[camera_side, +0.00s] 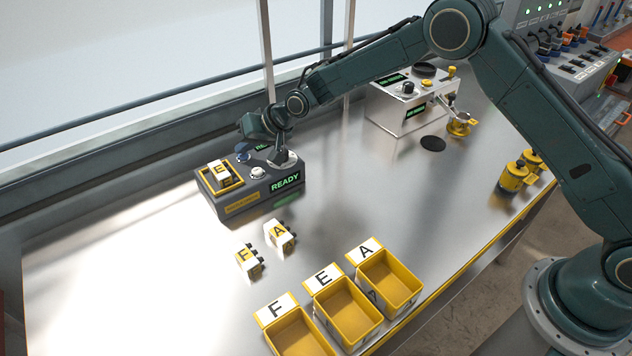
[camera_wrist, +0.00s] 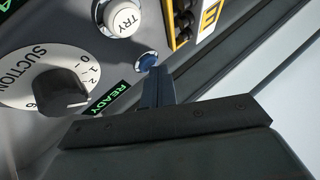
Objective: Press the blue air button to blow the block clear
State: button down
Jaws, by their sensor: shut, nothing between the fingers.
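The blue air button (camera_wrist: 147,60) is on the grey console (camera_side: 236,200), between the white TRY button (camera_wrist: 121,17) and the READY display (camera_wrist: 109,98) in the wrist view. My gripper (camera_wrist: 153,75) is shut and empty, its fingertips right at the blue button's near edge. I cannot tell whether they touch it or whether it is pressed. In the side view my gripper is over the console's back part and partly hides it. The block marked E (camera_side: 220,172) sits in the yellow-rimmed nest (camera_side: 237,181) at the console's left end.
The suction dial (camera_wrist: 52,85) is close to my fingers. Blocks F (camera_side: 247,257) and A (camera_side: 279,234) lie on the table in front. Yellow bins F (camera_side: 301,334), E (camera_side: 348,302) and A (camera_side: 391,275) stand nearer. Another machine (camera_side: 388,113) is at the back right.

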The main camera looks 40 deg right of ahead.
aim_at(248, 159)
jog(key=shift+r, duration=0.7)
jog(key=shift+r, duration=0.15)
jog(key=shift+r, duration=2.4)
